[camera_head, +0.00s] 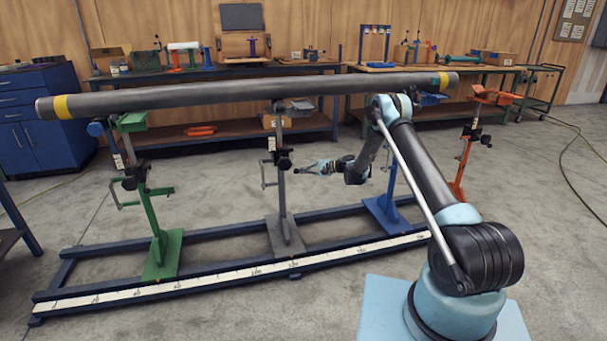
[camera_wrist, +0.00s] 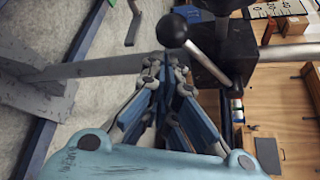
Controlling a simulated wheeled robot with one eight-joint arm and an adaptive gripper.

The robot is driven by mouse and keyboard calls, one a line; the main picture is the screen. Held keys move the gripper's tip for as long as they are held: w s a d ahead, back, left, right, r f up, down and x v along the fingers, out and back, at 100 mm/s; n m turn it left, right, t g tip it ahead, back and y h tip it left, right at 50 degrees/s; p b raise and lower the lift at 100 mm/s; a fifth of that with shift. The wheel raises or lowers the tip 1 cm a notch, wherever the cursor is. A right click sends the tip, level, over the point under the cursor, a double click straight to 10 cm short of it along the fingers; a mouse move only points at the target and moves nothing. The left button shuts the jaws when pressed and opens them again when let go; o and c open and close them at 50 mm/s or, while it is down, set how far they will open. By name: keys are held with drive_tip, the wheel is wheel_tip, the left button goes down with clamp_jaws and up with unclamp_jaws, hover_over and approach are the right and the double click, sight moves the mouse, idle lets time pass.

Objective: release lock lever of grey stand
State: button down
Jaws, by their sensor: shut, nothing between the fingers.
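The grey stand (camera_head: 284,205) stands mid-rail under the long pipe (camera_head: 250,93). Its post (camera_wrist: 100,67) crosses the wrist view sideways, with its foot at the left. Its lock lever (camera_wrist: 206,64) is a pale rod with a black ball knob (camera_wrist: 172,30), joined to a black clamp block (camera_wrist: 232,45). My gripper (camera_head: 300,170) is just right of the grey post, below the clamp. In the wrist view its fingers (camera_wrist: 166,66) are shut and empty, with the tips close to the knob and lever. I cannot tell whether they touch.
A green stand (camera_head: 160,215) is to the left and a blue stand (camera_head: 386,205) is behind my arm. An orange stand (camera_head: 462,160) is farther right. The dark rail frame (camera_head: 235,270) lies on the floor. Workbenches (camera_head: 230,110) line the back wall. Floor in front is clear.

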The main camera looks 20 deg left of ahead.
idle(0.4)
drive_tip(key=shift+s+d+r+m, duration=0.2)
drive_tip(key=shift+s+r+m, duration=0.05)
drive_tip(key=shift+r+m, duration=0.05)
